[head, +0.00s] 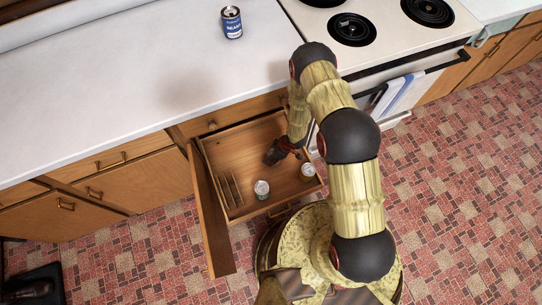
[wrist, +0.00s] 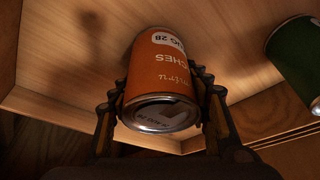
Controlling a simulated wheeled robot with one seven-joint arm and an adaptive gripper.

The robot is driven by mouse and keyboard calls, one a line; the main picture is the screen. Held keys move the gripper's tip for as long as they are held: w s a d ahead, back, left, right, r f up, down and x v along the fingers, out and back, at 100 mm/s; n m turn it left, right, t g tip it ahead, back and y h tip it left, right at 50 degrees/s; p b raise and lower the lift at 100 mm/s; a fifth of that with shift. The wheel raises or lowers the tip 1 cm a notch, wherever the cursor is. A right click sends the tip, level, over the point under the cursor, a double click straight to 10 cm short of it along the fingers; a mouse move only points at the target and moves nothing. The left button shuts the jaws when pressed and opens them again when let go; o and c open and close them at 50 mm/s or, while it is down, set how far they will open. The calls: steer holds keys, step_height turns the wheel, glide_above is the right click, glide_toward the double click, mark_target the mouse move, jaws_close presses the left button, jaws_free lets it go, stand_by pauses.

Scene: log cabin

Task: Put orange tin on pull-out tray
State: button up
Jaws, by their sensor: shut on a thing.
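The orange tin (wrist: 158,75) stands between the fingers of my gripper (wrist: 160,112) in the wrist view, its metal end towards the camera and its printing upside down. My gripper is shut on its sides. Wooden boards lie behind it. In the head view my gripper (head: 275,155) is dark and reaches into the pulled-out wooden drawer (head: 228,150), the only pull-out tray in sight. The tin cannot be made out there and seems hidden by the gripper. Whether it touches the drawer floor I cannot tell.
A green-sided tin (wrist: 298,62) stands to the right in the wrist view. In the head view a tin (head: 262,188) and another pale-topped tin (head: 307,172) stand in the drawer. Slatted dividers (head: 231,190) are at its left. A blue tin (head: 231,22) stands on the counter.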

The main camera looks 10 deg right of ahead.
steer(key=shift+w, duration=0.1)
steer(key=shift+f, duration=0.15)
steer(key=o, duration=1.5)
steer(key=p+v, duration=0.3)
steer(key=v, duration=0.8)
steer(key=shift+p, duration=0.4)
steer(key=shift+s+d+r, duration=0.2)
steer(key=shift+r, duration=0.4)
